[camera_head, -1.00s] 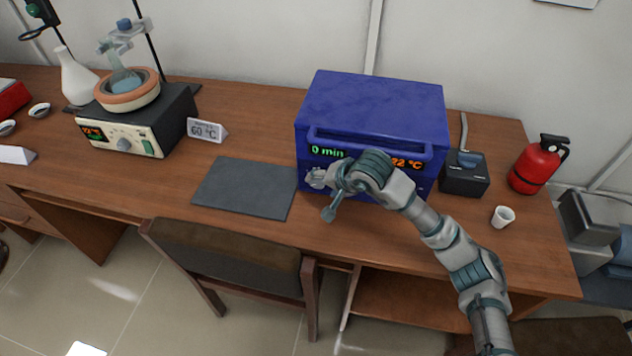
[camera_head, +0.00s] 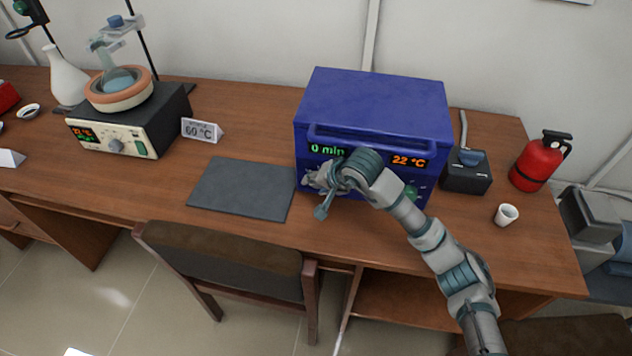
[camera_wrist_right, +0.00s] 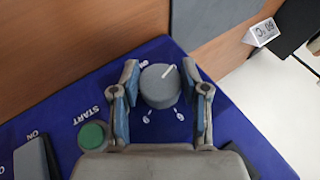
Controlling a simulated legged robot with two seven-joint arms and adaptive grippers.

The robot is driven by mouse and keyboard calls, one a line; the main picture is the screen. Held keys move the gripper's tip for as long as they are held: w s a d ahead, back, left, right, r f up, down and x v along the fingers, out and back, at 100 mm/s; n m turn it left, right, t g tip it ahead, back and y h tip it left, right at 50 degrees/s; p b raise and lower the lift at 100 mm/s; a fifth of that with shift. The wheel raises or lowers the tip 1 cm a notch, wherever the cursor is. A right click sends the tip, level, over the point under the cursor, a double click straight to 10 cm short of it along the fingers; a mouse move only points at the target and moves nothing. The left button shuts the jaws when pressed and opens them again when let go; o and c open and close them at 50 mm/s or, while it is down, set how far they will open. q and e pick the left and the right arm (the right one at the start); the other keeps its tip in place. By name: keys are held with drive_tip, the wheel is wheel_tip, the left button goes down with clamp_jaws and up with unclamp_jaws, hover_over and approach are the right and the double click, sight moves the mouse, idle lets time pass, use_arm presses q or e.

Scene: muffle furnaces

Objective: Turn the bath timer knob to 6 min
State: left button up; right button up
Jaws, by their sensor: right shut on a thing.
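The blue bath (camera_head: 375,95) stands on the desk. Its front display (camera_head: 328,150) reads 0 min in green, and another display (camera_head: 408,162) reads 22 °C in orange. The grey timer knob (camera_wrist_right: 160,86) shows in the right wrist view, its white pointer line toward the upper right. My right gripper (camera_wrist_right: 161,72) is shut on the knob, a blue-padded finger on each side. In the head view my right gripper (camera_head: 314,178) is at the bath's lower left front and hides the knob. My left gripper is not in view.
A green START button (camera_wrist_right: 93,135) and a dark ON switch (camera_wrist_right: 34,158) sit beside the knob. A dark mat (camera_head: 242,188) lies left of the bath. A dark box (camera_head: 466,178), white cup (camera_head: 506,215) and red extinguisher (camera_head: 540,163) stand right. A chair (camera_head: 222,255) is in front.

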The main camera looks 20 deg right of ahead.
drive_tip(key=shift+w+d+r, duration=0.15)
drive_tip(key=shift+d+r, duration=0.1)
drive_tip(key=shift+d, duration=0.2)
drive_tip(key=shift+d+f+t+y+b, duration=0.2)
drive_tip(key=shift+t+y+b, duration=0.1)
drive_tip(key=shift+t, duration=0.1)
drive_tip(key=shift+a+m+t+y+b, duration=0.15)
drive_tip(key=shift+m+t+y+b, duration=0.15)
drive_tip(key=shift+t+y+b, duration=0.15)
drive_tip(key=shift+a+r+y, duration=0.1)
drive_tip(key=shift+r+y, duration=0.15)
drive_tip(key=o, duration=1)
drive_tip(key=shift+c, duration=0.2)
drive_tip(key=shift+o, duration=0.9)
drive_tip(key=shift+d+f, duration=0.15)
drive_tip(key=shift+d, duration=0.05)
drive_tip(key=v, duration=1.2)
